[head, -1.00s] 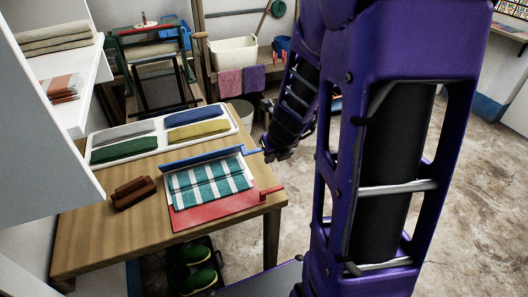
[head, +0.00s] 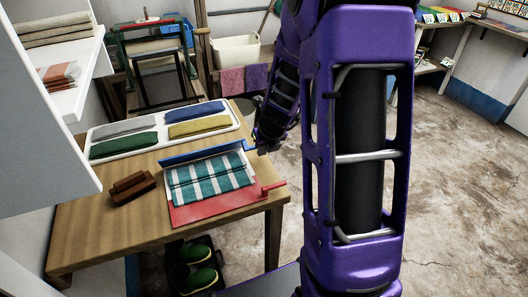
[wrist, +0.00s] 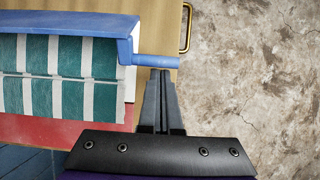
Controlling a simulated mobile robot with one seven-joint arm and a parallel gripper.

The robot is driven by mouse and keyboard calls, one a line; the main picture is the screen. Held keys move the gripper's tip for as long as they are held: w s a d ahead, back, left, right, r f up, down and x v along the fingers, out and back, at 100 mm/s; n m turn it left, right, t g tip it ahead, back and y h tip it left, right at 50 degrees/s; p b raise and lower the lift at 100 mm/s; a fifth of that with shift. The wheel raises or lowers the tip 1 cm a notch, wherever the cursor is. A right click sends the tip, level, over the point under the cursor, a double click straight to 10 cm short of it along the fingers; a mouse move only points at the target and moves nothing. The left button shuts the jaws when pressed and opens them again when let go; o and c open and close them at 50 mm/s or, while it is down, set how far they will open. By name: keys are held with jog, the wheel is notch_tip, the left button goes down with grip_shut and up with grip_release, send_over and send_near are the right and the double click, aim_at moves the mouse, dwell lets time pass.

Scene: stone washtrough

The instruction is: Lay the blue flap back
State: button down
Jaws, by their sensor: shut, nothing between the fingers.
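The blue flap (head: 208,153) stands raised along the far edge of a folding board on the wooden table. It also shows in the wrist view (wrist: 70,22), with its short blue handle (wrist: 156,61) sticking out to the right. A teal-and-white striped cloth (head: 208,179) lies on the board in front of it. The red flap (head: 228,204) lies flat at the near side. My gripper (wrist: 161,72) is shut and empty, its fingertips at the handle's near side; I cannot tell whether they touch. In the head view my gripper (head: 262,149) hides the handle.
A white tray (head: 160,147) with several folded cloths lies behind the board. A brown brush-like block (head: 132,187) sits to its left. The red handle (head: 273,187) sticks out at the table's right edge. Open floor lies right of the table.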

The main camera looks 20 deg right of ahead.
jog(key=shift+r, duration=0.15)
jog(key=shift+w+r+p, duration=0.15)
jog(key=shift+r+p, duration=0.05)
jog(key=shift+p, duration=0.3)
